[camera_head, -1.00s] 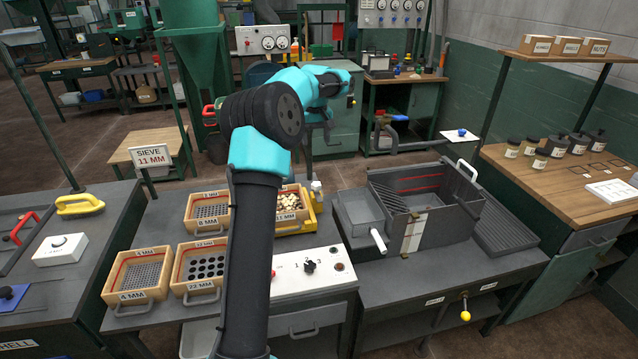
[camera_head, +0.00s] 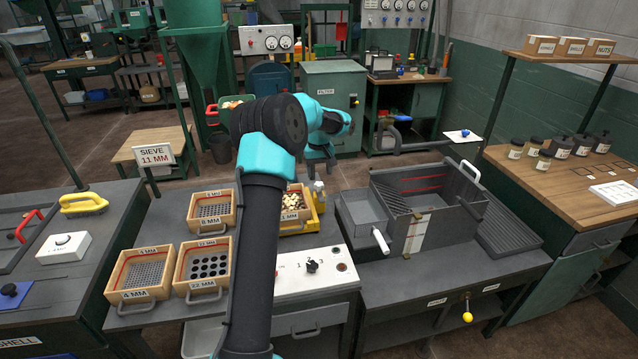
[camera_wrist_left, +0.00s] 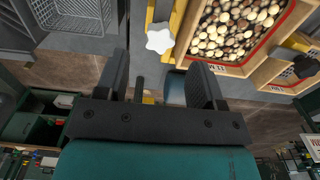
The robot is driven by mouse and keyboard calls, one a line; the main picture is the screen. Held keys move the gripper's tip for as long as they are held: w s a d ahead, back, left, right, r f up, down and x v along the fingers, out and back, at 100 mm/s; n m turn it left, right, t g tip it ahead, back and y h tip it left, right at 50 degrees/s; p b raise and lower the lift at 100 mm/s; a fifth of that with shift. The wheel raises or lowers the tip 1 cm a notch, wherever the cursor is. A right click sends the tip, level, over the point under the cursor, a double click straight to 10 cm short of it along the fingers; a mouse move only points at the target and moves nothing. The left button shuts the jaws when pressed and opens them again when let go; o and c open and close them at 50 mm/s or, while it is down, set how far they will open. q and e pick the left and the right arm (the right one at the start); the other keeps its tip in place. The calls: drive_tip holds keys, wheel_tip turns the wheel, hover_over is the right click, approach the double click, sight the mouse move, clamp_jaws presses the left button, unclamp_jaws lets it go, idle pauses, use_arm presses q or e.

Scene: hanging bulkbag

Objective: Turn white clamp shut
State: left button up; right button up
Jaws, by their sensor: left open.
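The white clamp (camera_wrist_left: 159,38) is a star-shaped knob beside the yellow frame in the left wrist view. It also shows small and pale in the head view (camera_head: 319,187), at the right end of the yellow frame. The frame (camera_head: 313,215) holds a wooden sieve box of nuts (camera_head: 293,208). My left gripper (camera_wrist_left: 160,62) is open and empty, with the knob beyond the gap between its fingers and apart from them. In the head view its fingers (camera_head: 321,173) hang just above the knob, small and partly dark. My right gripper is out of view.
Other wooden sieve boxes (camera_head: 203,264) stand left of my arm. A white control panel (camera_head: 312,275) with a black knob is in front of the frame. A grey metal bin (camera_head: 423,205) stands to the right. A wire basket (camera_wrist_left: 75,14) shows in the wrist view.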

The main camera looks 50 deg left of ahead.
sight(319, 183)
use_arm(q)
wheel_tip(319, 183, down, 5)
drive_tip(key=shift+f, duration=0.15)
drive_tip(key=shift+c, duration=0.3)
drive_tip(key=c, duration=0.9)
drive_tip(key=shift+o, duration=0.2)
